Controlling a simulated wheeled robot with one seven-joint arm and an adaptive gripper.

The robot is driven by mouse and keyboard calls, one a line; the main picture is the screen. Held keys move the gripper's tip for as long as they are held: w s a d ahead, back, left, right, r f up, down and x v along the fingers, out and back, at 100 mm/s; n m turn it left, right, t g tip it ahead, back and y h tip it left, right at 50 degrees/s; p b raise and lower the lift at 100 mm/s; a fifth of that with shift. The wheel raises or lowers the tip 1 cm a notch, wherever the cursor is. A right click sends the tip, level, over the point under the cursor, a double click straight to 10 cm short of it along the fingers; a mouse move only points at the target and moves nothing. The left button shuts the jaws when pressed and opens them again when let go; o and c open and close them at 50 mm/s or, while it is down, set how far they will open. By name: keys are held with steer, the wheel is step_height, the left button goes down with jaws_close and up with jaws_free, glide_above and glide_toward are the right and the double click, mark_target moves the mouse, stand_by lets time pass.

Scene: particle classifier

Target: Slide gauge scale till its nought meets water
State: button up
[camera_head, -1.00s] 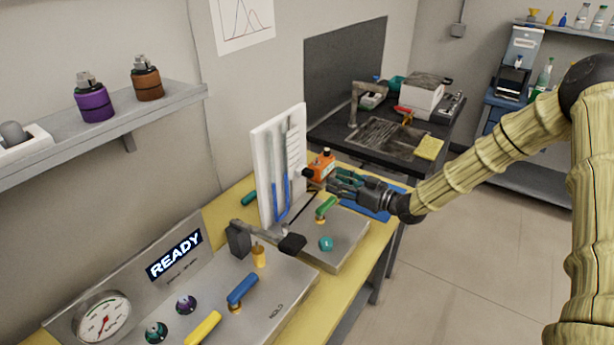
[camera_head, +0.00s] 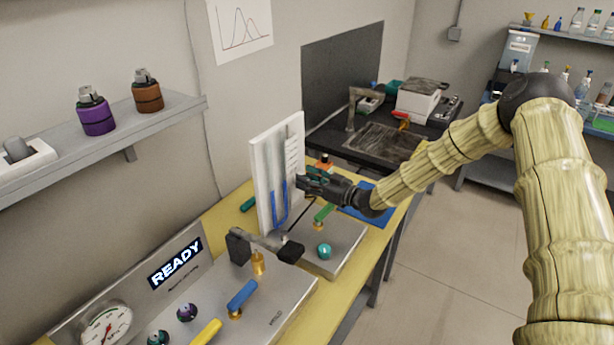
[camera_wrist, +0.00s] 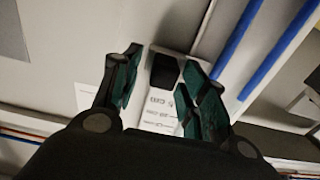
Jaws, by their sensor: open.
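The gauge is an upright white board (camera_head: 262,160) on the bench, with a U-shaped tube holding blue water (camera_head: 273,205). Two blue columns (camera_wrist: 242,35) cross the right of the wrist view. A white scale strip (camera_head: 292,155) with dark marks is on the board's right side. In the wrist view the scale (camera_wrist: 158,117) shows printed figures, too tilted to read, and a black block (camera_wrist: 163,70). My gripper (camera_head: 304,183) is at the scale's lower part. Its open fingers (camera_wrist: 160,85) are on either side of the black block; contact is unclear. The nought is not readable.
A panel reading READY (camera_head: 176,263) with a dial (camera_head: 106,325) and coloured handles stands in front. A green handle (camera_head: 323,212) and a teal knob (camera_head: 324,251) are below my gripper. A grey lever arm (camera_head: 265,243) lies before the board. The floor at right is clear.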

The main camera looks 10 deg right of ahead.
steer(key=shift+w+a, duration=0.15)
steer(key=shift+a, duration=0.05)
jaws_close()
steer(key=shift+f, duration=0.15)
steer(key=shift+f+b, duration=0.65)
steer(key=shift+b, duration=0.5)
steer(key=shift+r, duration=0.1)
jaws_free()
steer(key=shift+d, duration=0.1)
